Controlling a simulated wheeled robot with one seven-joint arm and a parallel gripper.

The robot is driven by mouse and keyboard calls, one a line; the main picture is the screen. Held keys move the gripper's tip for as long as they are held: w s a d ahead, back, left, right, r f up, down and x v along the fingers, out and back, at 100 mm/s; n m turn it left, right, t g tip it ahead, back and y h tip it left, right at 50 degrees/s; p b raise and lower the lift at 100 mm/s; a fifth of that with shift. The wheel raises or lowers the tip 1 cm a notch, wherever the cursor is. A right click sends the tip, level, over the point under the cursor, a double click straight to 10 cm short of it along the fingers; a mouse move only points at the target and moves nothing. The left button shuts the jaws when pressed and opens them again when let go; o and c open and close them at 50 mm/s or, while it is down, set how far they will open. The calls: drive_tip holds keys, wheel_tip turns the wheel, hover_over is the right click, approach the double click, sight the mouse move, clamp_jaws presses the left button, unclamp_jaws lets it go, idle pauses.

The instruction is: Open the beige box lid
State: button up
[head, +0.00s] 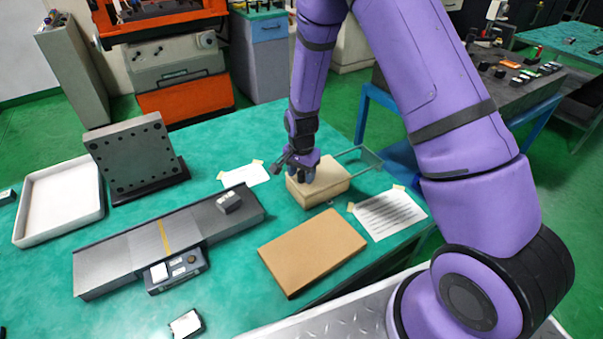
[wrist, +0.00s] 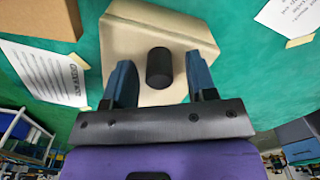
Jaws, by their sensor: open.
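The beige box (head: 322,186) stands on the green table in the head view, its lid in place as far as I can see. In the wrist view the beige lid (wrist: 125,40) fills the upper middle, with a dark round knob (wrist: 160,67) on it. My gripper (head: 296,167) is above the box. In the wrist view my gripper (wrist: 163,82) is open, with one blue-grey finger on each side of the knob. I cannot tell whether the fingers touch it. In the head view the knob is hidden by my gripper.
A brown board (head: 312,250) lies in front of the box. A printed sheet (head: 388,213) is taped down on the right. A grey metal slide (head: 125,255) lies on the left, with a white tray (head: 60,203) and a dark drilled plate (head: 130,160) behind it.

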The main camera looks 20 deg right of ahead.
sight(337, 165)
drive_tip(key=shift+f, duration=0.15)
clamp_jaws()
drive_tip(key=w+d, duration=0.1)
drive_tip(key=d, duration=0.7)
drive_tip(key=w+d, duration=0.1)
drive_tip(key=d, duration=0.4)
drive_tip(key=shift+w, duration=0.35)
unclamp_jaws()
wheel_tip(337, 165, up, 11)
idle(0.4)
